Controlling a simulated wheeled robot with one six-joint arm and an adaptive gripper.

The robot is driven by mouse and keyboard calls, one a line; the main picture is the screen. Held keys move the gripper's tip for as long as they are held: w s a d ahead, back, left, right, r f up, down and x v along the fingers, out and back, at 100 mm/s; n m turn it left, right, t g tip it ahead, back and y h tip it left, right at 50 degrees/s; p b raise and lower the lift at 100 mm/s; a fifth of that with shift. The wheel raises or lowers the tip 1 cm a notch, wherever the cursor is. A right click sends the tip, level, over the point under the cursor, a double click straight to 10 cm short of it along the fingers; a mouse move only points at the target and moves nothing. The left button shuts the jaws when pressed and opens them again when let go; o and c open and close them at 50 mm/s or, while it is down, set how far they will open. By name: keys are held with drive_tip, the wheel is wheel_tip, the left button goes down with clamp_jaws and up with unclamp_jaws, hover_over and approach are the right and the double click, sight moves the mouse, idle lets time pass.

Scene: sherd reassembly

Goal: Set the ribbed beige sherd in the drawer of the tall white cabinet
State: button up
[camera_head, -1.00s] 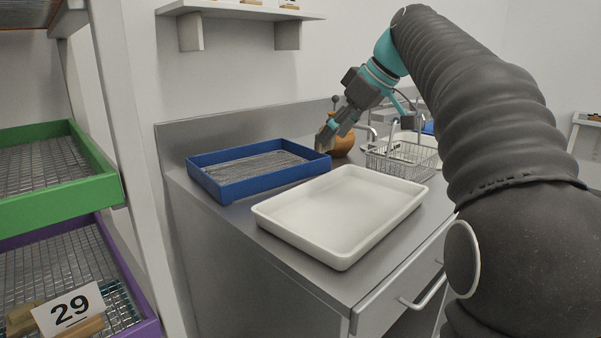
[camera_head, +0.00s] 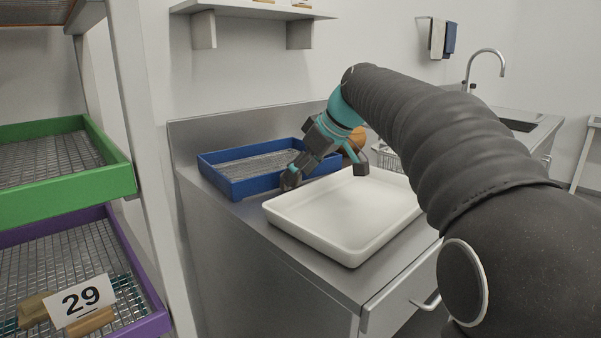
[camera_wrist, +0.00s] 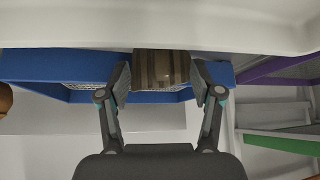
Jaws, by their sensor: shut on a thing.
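The ribbed beige sherd (camera_wrist: 161,68) shows in the wrist view as a brownish striped piece between the two fingers of my gripper (camera_wrist: 162,82). My gripper is shut on it, with a finger pressed to each side. In the head view my gripper (camera_head: 325,174) is over the counter, by the near right side of the blue tray and the back of the white tray; I cannot make out the sherd there. I cannot see a tall white cabinet in any view.
A blue mesh tray (camera_head: 232,188) and a white tray (camera_head: 312,246) lie on the steel counter (camera_head: 236,232). Behind my arm are a wire basket (camera_head: 385,160) and an orange-brown pot (camera_head: 357,137). At left, a rack holds green (camera_head: 75,196) and purple (camera_head: 150,318) mesh trays.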

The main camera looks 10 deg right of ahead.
drive_tip(key=shift+f, duration=0.15)
drive_tip(key=o, duration=1.3)
